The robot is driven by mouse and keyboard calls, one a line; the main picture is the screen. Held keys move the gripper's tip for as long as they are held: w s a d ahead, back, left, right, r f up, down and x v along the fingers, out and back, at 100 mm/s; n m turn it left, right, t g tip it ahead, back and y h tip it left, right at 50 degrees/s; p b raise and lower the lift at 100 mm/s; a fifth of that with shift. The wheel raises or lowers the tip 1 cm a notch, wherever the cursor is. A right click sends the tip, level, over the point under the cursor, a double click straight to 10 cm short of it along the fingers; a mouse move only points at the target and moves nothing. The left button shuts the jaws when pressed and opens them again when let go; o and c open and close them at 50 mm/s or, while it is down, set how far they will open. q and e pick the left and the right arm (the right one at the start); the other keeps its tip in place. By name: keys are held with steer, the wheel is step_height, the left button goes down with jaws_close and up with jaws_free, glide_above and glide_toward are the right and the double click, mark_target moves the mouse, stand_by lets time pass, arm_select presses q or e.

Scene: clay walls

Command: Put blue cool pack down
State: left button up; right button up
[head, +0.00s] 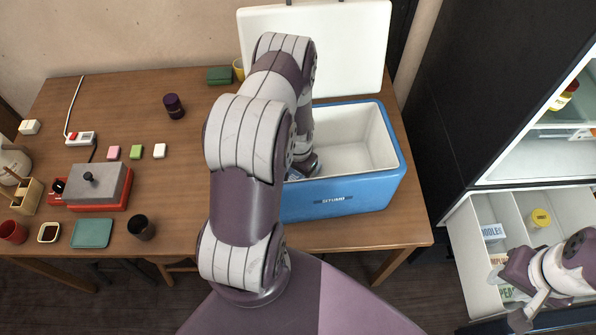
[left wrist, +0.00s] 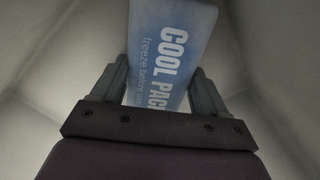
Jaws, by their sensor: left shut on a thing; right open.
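The blue cool pack (left wrist: 170,45) shows in the left wrist view, with white lettering, between the two fingers of my left gripper (left wrist: 160,88). The gripper is shut on it. Pale walls of the cool box surround it there. In the head view my left arm reaches down into the open blue cool box (head: 345,196), and its hand is mostly hidden by the arm. Whether the pack touches the box floor I cannot tell. My right gripper (head: 527,313) is open and empty at the lower right, by the open drawer.
The box's white lid (head: 340,45) stands open at the back. The open fridge drawer (head: 470,250) at right holds several packets and a yellow tub (head: 541,218). A grey and red device (head: 98,187), cups and small blocks stand on the left of the wooden table (head: 185,215).

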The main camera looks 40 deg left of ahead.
mark_target(298, 174)
arm_select(q)
steer(key=shift+f, duration=0.25)
steer(key=o, duration=1.3)
steer(key=shift+r, duration=0.1)
step_height(298, 174, up, 11)
steer(key=shift+t, duration=0.7)
steer(key=s+d+r, duration=0.2)
steer(key=d+r, duration=0.2)
steer(key=d, duration=0.1)
steer(key=s+d+r, duration=0.3)
steer(key=d+r, duration=0.2)
steer(key=s+d+r, duration=0.2)
steer(key=d+r, duration=0.3)
steer(key=shift+s+r+b, duration=0.15)
steer(key=shift+s+b, duration=0.1)
steer(key=shift+b, duration=0.05)
